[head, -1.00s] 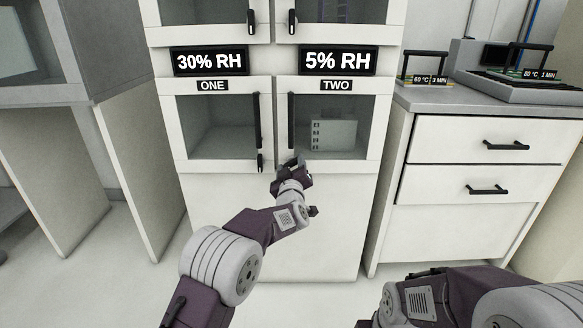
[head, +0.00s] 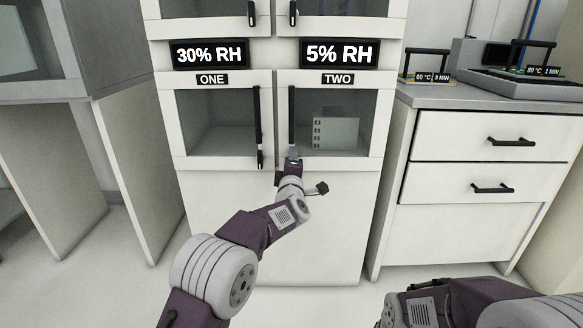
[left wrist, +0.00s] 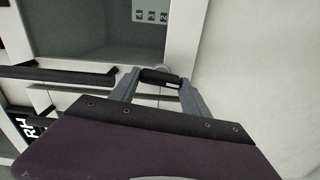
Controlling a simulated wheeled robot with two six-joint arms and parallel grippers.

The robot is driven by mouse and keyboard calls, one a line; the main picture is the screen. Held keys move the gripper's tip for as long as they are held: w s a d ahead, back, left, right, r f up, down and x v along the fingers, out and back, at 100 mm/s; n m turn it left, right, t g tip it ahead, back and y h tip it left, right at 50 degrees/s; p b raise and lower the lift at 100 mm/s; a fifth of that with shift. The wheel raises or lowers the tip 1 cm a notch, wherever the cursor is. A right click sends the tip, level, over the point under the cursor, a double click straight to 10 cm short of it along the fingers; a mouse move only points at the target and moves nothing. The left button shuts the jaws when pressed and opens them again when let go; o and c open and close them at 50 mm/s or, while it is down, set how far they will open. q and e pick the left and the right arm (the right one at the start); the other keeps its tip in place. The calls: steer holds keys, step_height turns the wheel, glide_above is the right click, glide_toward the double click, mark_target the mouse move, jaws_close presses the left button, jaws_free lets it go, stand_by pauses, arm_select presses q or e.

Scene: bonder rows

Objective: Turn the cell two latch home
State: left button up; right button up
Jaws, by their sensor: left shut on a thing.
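The cell two latch (left wrist: 160,77) is a short black lever at the foot of the cell two door. In the left wrist view it lies between my fingers, roughly in line with the long black door handle. My left gripper (head: 294,154) is shut on it, and in the head view it hides most of the latch. The cell two door (head: 335,120) is shut, with a pale box (head: 336,132) behind its glass. The black handle (head: 292,115) of cell two runs upright above my gripper. My right gripper is out of view.
The cell one door (head: 215,120) is left of cell two, with its own latch (head: 260,158) hanging straight down close to my gripper. A drawer cabinet (head: 488,165) stands at the right with carriers on top. The panel below the cells is plain.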

arm_select(q)
steer(key=shift+n+b, duration=0.3)
steer(key=shift+n, duration=0.3)
steer(key=o, duration=1.4)
steer(key=shift+s, duration=0.1)
steer(key=s+p, duration=0.2)
steer(key=s, duration=0.7)
